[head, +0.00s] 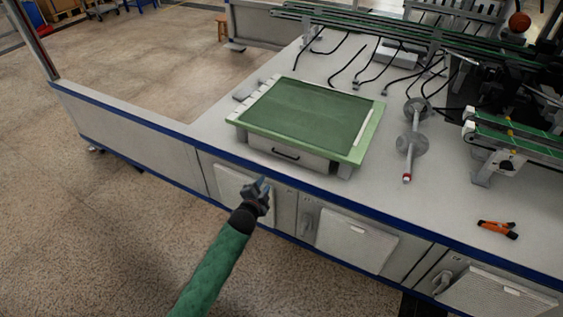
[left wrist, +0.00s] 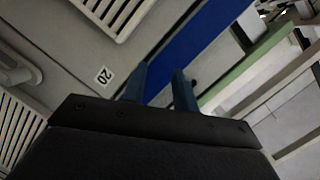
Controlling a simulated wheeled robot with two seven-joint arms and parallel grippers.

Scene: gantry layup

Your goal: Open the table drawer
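A small table unit (head: 357,155) with a green top stands on the grey workbench. Its front holds a pale drawer (head: 262,151) with a black bar handle (head: 286,155), and the drawer looks closed. My left gripper (head: 262,188) is in front of the bench's blue edge, below and nearer than the handle, and apart from it. In the left wrist view its two blue fingers (left wrist: 160,82) are spread with nothing between them. The light green rim (left wrist: 245,65) shows there to the right of the fingers. My right gripper is in neither view.
The workbench edge (head: 180,130) has a blue strip, with vented cabinet doors (head: 356,240) below it. An orange-handled tool (head: 497,229) lies at the right. A metal rod with discs (head: 411,145) lies right of the unit. Conveyors (head: 505,140) stand farther right.

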